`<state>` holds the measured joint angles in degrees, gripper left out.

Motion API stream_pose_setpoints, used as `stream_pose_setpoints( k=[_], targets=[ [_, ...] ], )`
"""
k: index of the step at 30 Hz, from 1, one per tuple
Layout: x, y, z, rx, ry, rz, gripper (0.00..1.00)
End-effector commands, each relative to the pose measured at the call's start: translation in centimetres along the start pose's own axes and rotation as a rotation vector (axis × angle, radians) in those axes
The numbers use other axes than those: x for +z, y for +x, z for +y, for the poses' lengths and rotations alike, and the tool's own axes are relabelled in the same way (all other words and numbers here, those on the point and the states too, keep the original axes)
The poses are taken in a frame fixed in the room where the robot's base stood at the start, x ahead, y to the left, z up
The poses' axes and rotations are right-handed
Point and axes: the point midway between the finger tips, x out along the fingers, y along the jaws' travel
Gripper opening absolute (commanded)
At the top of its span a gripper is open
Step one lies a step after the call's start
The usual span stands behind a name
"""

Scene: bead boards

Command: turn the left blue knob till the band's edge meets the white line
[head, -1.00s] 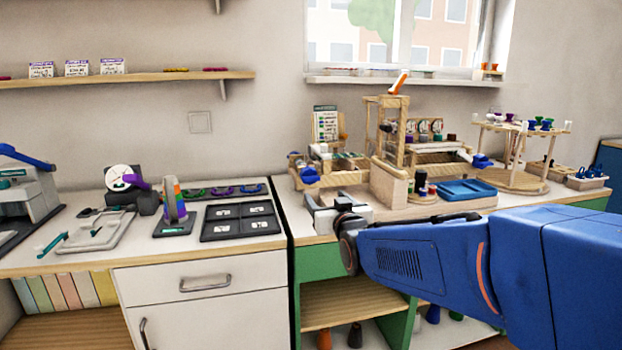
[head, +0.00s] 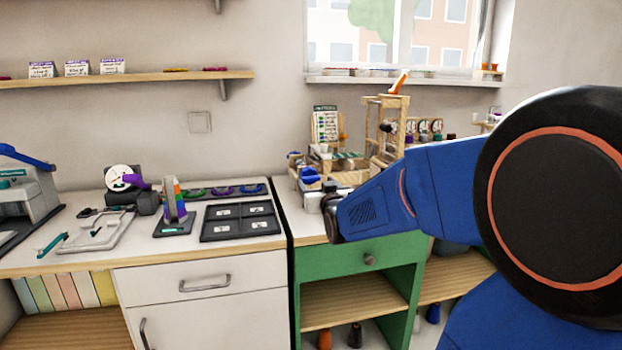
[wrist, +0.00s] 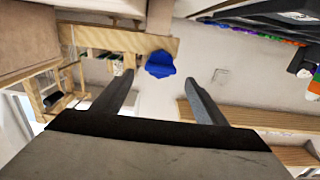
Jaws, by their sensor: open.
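The left blue knob (head: 309,174) is on the front left of the wooden bead apparatus (head: 345,164) on the counter. In the wrist view the lobed blue knob (wrist: 160,64) lies beyond and roughly between my fingertips, at the edge of a wooden board (wrist: 130,42). My gripper (wrist: 158,78) is open and empty, with the knob apart from both fingers. In the head view my gripper (head: 322,201) is just in front of and below the knob, partly hidden by my wrist. I cannot make out the band or the white line.
A wooden tower (head: 383,125) rises right of the knob. The right side of the counter is hidden behind my arm. A green cabinet (head: 365,255) is below.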

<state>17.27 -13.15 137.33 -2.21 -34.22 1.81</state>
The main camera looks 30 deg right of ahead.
Motion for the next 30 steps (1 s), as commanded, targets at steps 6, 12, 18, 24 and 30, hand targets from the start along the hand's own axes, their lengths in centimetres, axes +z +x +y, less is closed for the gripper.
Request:
stream_pose_setpoints(
  k=[6,12,18,24,30],
  targets=[
    [0.1,3.2,0.0,0.0,0.0,-0.001,0.66],
    [0.1,5.5,0.0,0.0,0.0,-0.002,0.66],
    [0.0,6.7,0.0,0.0,0.0,-0.001,0.66],
    [0.1,6.9,0.0,0.0,0.0,-0.001,0.66],
    [0.0,6.9,0.0,0.0,0.0,0.0,0.49]
  ],
)
